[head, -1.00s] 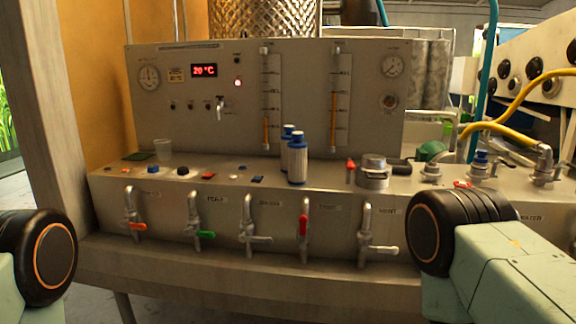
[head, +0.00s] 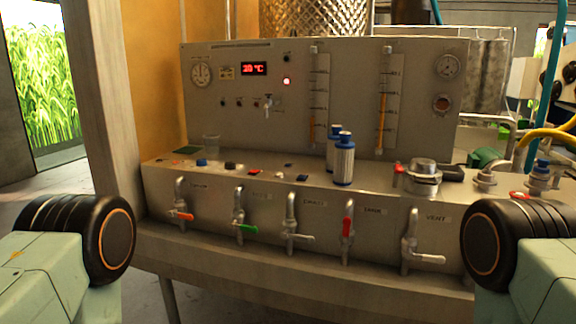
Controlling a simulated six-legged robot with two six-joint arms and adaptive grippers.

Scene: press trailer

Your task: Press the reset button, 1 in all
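The press panel (head: 350,98) stands upright in front of me with a red digital display (head: 254,69) and a lit red lamp (head: 287,81). A small dark button (head: 287,58) sits above the lamp. On the deck below lie a blue piece (head: 201,162), a black piece (head: 230,166), a red piece (head: 255,171) and a dark blue piece (head: 302,178). The labels are too small to read, so I cannot tell which is the reset button. Only rounded joints of my arms show at the lower left and lower right; neither gripper is in view.
Several taps with coloured levers, such as the green one (head: 246,229), line the deck's front. Two blue-capped bottles, the nearer one (head: 344,163) in front, and a metal pot (head: 422,176) stand on the deck.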

